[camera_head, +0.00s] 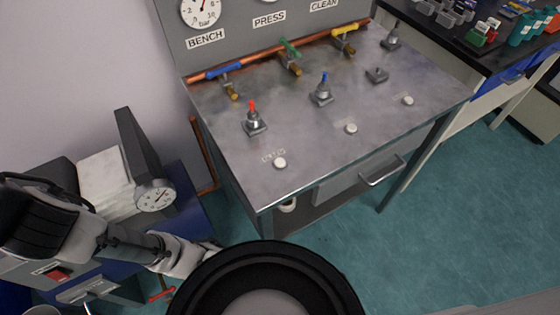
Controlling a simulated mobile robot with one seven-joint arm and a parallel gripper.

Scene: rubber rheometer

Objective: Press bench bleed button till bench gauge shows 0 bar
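The bench gauge (201,11) is a white dial at the top left of the grey panel, above the BENCH label (206,38). Its top is cut off by the picture edge; its needle points roughly upward, but I cannot read the value. The bench bleed button looks to be the round pale button (280,163) at the metal bench's front left, with small unreadable lettering beside it. My gripper (207,250) seems to be the end of my arm at the lower left, below and left of the bench and apart from the button. Its fingers are not clear.
Two similar buttons (351,128) (408,100) sit further right on the bench (330,170). Red-tipped (253,118) and blue-tipped (323,89) toggles stand behind, with coloured valves on a copper pipe (262,58). Another device with a dial (155,195) stands left. Teal floor (420,240) is clear.

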